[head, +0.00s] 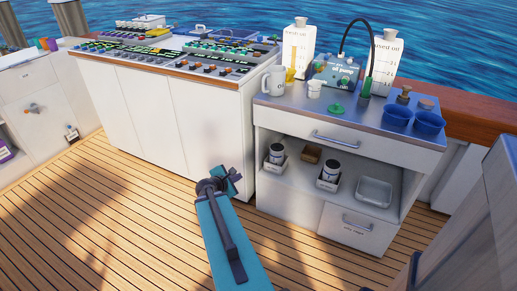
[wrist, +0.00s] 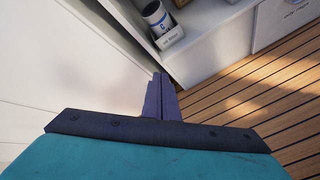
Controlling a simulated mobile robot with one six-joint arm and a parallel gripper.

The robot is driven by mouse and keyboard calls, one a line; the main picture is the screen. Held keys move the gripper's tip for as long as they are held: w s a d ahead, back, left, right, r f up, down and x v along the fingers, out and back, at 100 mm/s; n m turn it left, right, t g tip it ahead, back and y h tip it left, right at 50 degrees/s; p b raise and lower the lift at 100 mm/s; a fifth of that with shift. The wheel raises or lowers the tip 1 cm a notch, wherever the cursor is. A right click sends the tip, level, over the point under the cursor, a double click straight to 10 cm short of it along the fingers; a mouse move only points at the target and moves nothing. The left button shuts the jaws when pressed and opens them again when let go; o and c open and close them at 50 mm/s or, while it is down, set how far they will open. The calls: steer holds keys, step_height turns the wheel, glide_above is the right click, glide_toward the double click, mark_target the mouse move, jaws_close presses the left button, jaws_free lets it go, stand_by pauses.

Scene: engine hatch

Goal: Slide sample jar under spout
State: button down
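A small white jar (head: 314,89), which looks like the sample jar, stands on the metal counter top (head: 290,104) beside the white mug. A yellow spout (head: 290,74) sticks out low on the white fresh oil jug (head: 299,45), just behind and left of the jar. A gap seems to separate jar and spout. My gripper (head: 231,176) is low in front of the cabinets, well below and left of the jar. In the wrist view its fingers (wrist: 161,98) look closed together with nothing between them. Jar and spout are outside the wrist view.
A white mug (head: 274,80), green lid (head: 336,110), oil pump (head: 336,72) with black hose, used oil jug (head: 385,60) and blue cups (head: 429,124) crowd the counter. Labelled canisters (head: 329,171) stand on the shelf below. A control console (head: 165,62) is left. Wooden deck is clear.

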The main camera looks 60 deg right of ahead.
steer(key=a+f+m+g+y, duration=0.1)
steer(key=a+f+m+y, duration=0.2)
steer(key=a+f, duration=0.85)
steer(key=a+f+m+g+y, duration=0.1)
steer(key=a+f+m+y, duration=0.15)
steer(key=a+f, duration=0.9)
steer(key=s+a+f+m+g+y, duration=0.1)
steer(key=s+a+f+y, duration=0.1)
steer(key=s+a, duration=0.3)
steer(key=s+a+f+m+g+y, duration=0.1)
steer(key=s+a, duration=0.3)
steer(key=a, duration=1)
steer(key=s+a+f+m+g+y, duration=0.1)
steer(key=s+a+f, duration=0.3)
steer(key=a, duration=0.5)
steer(key=shift+s+a+m+g+y, duration=0.4)
steer(key=shift+s+m+y, duration=0.35)
steer(key=shift+s+y, duration=0.1)
steer(key=c, duration=1.8)
jaws_free()
steer(key=shift+w, duration=0.1)
steer(key=shift+o, duration=0.2)
steer(key=shift+r, duration=0.1)
